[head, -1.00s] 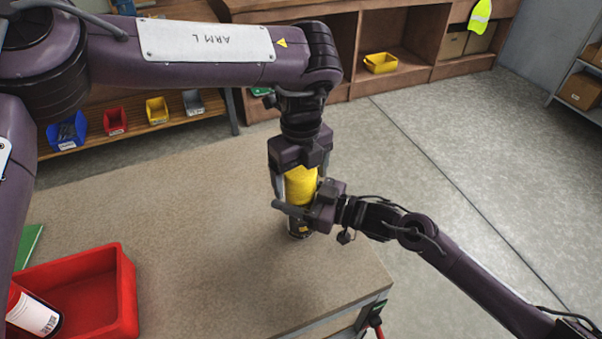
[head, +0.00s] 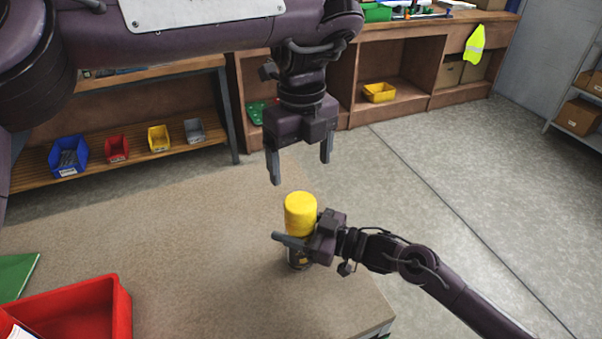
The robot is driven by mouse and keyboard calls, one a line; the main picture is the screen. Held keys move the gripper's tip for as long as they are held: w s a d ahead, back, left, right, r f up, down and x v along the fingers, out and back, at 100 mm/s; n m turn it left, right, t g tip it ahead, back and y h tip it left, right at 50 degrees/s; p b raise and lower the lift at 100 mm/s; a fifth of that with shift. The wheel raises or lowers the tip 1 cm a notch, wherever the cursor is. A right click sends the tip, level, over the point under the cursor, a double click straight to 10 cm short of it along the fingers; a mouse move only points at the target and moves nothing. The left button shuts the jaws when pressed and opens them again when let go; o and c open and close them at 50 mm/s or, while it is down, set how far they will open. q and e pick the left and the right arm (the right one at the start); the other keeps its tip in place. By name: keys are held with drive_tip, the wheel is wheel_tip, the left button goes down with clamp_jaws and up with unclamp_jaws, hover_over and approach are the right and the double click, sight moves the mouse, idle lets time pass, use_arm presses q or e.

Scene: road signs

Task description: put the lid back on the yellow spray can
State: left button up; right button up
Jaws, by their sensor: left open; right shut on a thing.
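The yellow spray can (head: 297,256) stands upright on the table, partly hidden by my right gripper. The yellow lid (head: 300,214) sits on top of the can and looks straight. My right gripper (head: 297,243) is shut on the can's body from the right side. My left gripper (head: 300,172) is open and empty above the lid, fingers pointing down, apart from it.
A red tray (head: 121,311) with a white-labelled item in it stands at the lower left, beside a green thing (head: 14,277). The brown tabletop (head: 190,235) around the can is clear. Shelves with coloured bins stand behind the table.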

use_arm(q)
drive_tip(key=shift+r, duration=0.1)
use_arm(e)
drive_tip(key=o, duration=1.4)
drive_tip(key=shift+o, duration=0.2)
drive_tip(key=shift+d, duration=0.2)
use_arm(q)
wheel_tip(320, 180, down, 3)
drive_tip(key=b, duration=0.2)
drive_tip(key=shift+r+b, duration=0.2)
drive_tip(key=shift+b, duration=0.1)
drive_tip(key=shift+d, duration=0.1)
use_arm(e)
drive_tip(key=v, duration=0.7)
drive_tip(key=shift+s, duration=0.15)
drive_tip(key=shift+d, duration=0.1)
